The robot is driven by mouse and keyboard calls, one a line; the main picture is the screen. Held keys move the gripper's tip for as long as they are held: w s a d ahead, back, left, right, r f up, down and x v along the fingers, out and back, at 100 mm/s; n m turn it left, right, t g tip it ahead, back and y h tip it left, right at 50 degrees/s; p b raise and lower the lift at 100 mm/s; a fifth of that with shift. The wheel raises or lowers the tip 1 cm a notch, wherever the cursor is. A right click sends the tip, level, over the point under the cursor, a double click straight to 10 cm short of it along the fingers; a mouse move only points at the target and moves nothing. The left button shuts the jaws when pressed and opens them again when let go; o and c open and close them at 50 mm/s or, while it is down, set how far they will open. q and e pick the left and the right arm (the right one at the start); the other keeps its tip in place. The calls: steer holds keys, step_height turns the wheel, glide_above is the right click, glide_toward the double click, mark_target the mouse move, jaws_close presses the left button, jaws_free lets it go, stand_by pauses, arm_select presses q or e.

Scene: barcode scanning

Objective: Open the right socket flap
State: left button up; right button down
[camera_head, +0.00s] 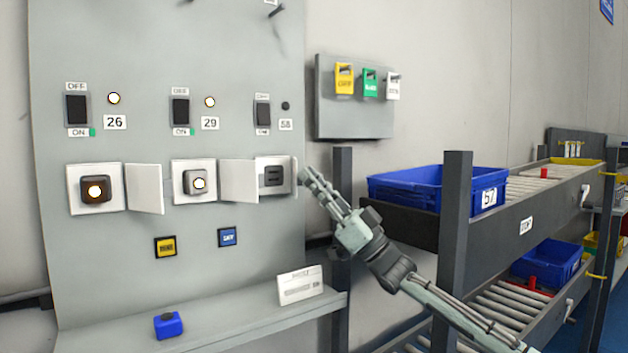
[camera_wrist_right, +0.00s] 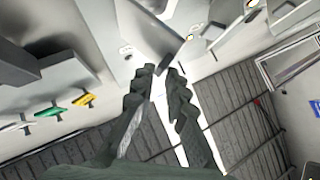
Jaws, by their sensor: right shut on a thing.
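The right socket (camera_head: 273,176) sits on the grey wall panel, and its dark face shows. Its flap (camera_head: 295,176) stands out from the socket's right side, seen nearly edge-on. My right gripper (camera_head: 308,180) reaches in from the lower right, with its fingertips at that flap. In the right wrist view the two ridged fingers (camera_wrist_right: 163,72) are close together around the flap's edge, partly hidden. The right gripper is shut on the flap. My left gripper is not in view.
The left socket (camera_head: 95,190) and middle socket (camera_head: 197,183) have plugs in them and flaps swung open to the right. A shelf (camera_head: 235,320) runs below, with a blue block (camera_head: 168,325) and a white label box (camera_head: 300,286). A rack with a blue bin (camera_head: 420,190) stands at right.

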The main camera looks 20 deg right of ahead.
steer(key=shift+w+d+r+m+t+h, duration=0.2)
steer(key=shift+w+d+r+m+t, duration=0.1)
steer(key=shift+d, duration=0.1)
steer(key=shift+w+d+r+m+t+h, duration=0.2)
steer(key=shift+d+t, duration=0.1)
steer(key=shift+d, duration=0.1)
steer(key=c, duration=1.9)
jaws_free()
steer(key=shift+c, duration=0.2)
steer(key=shift+w+f, duration=0.15)
